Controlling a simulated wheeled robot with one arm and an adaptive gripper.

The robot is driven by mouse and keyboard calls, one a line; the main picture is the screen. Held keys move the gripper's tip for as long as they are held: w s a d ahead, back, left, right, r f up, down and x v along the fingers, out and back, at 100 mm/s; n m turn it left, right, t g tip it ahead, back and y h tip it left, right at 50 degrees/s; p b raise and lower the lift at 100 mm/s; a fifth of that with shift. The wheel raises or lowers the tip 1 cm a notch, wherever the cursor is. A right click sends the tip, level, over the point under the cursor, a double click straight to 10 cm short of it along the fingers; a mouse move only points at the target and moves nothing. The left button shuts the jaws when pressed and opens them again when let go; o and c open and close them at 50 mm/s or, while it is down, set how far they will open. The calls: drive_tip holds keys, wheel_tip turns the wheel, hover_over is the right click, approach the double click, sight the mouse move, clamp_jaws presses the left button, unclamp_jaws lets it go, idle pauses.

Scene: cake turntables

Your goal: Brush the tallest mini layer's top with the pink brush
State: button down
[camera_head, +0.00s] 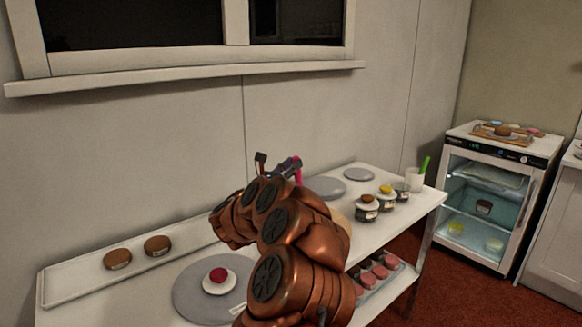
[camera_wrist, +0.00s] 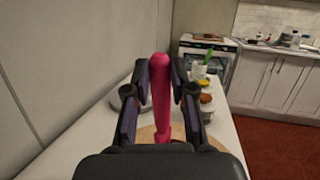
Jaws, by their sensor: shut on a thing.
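My gripper (camera_head: 282,167) is raised above the middle of the table, shut on the pink brush (camera_head: 298,172). In the wrist view the pink brush (camera_wrist: 161,100) stands upright between the two fingers of my gripper (camera_wrist: 160,88). Two brown round mini layers, one left (camera_head: 117,259) and one right (camera_head: 157,246), sit on a long white tray (camera_head: 75,284) at the left. A small red round piece (camera_head: 218,274) sits on a white dish on a grey turntable (camera_head: 190,303). I cannot tell which mini layer is tallest.
Two more grey turntables, one nearer (camera_head: 323,188) and one farther (camera_head: 358,174), lie toward the back. Small topped jars (camera_head: 367,207) and a white cup (camera_head: 413,181) with a green-handled tool (camera_head: 425,165) stand at the right. My arm hides the table's middle.

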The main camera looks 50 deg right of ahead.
drive_tip(key=shift+f+b, duration=0.45)
drive_tip(key=shift+b, duration=0.2)
idle(0.8)
drive_tip(key=shift+a+b, duration=0.15)
drive_tip(key=shift+b, duration=0.15)
drive_tip(key=shift+s+a+b, duration=0.1)
drive_tip(key=shift+a+b, duration=0.35)
drive_tip(key=shift+b, duration=0.2)
drive_tip(key=shift+a+b, duration=0.1)
drive_tip(key=shift+b, duration=0.4)
drive_tip(key=shift+a+r+b, duration=0.1)
drive_tip(key=shift+b, duration=0.2)
drive_tip(key=shift+s+a+b, duration=0.15)
drive_tip(key=shift+s+b, duration=0.05)
drive_tip(key=shift+b, duration=0.7)
drive_tip(key=shift+b, duration=0.6)
